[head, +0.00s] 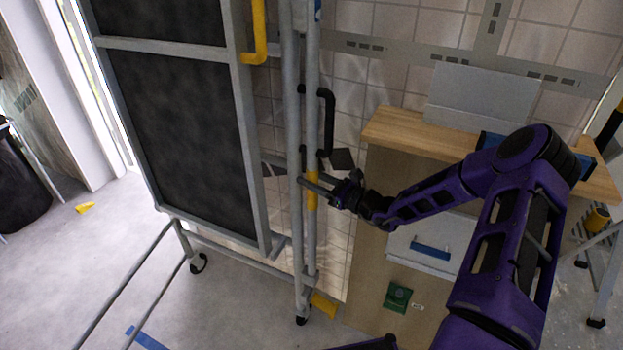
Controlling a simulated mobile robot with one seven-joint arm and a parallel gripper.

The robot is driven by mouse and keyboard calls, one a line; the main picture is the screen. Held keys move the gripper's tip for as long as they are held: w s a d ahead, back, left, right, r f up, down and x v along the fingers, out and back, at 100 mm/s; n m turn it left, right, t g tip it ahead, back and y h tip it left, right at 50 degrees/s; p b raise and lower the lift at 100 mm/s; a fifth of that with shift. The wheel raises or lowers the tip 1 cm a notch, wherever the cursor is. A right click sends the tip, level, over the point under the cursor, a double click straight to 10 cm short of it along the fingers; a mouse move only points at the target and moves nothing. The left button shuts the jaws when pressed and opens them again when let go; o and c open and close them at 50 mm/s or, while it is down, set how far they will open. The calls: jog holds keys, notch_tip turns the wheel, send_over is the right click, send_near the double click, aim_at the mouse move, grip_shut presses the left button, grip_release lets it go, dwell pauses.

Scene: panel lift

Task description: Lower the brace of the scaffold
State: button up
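The scaffold (240,150) is a grey tubular frame on castors, holding dark panels on the left. Two upright tubes stand at its right side. The right tube (311,235) has a yellow section (312,190) at mid height and a black handle (328,120) above it. Which part is the brace is not clear. A yellow handle (259,35) is on the frame at the top. My gripper (318,190) reaches in from the right at the yellow section. Its fingers overlap the tube in view; whether they grip it cannot be told.
A cabinet with a wooden top (410,135) and a drawer (430,245) stands behind my arm. A yellow block (323,305) is near the scaffold's front castor. A stepladder (598,260) stands at the right. The floor at lower left is mostly clear.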

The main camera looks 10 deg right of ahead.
grip_shut()
dwell(1.1)
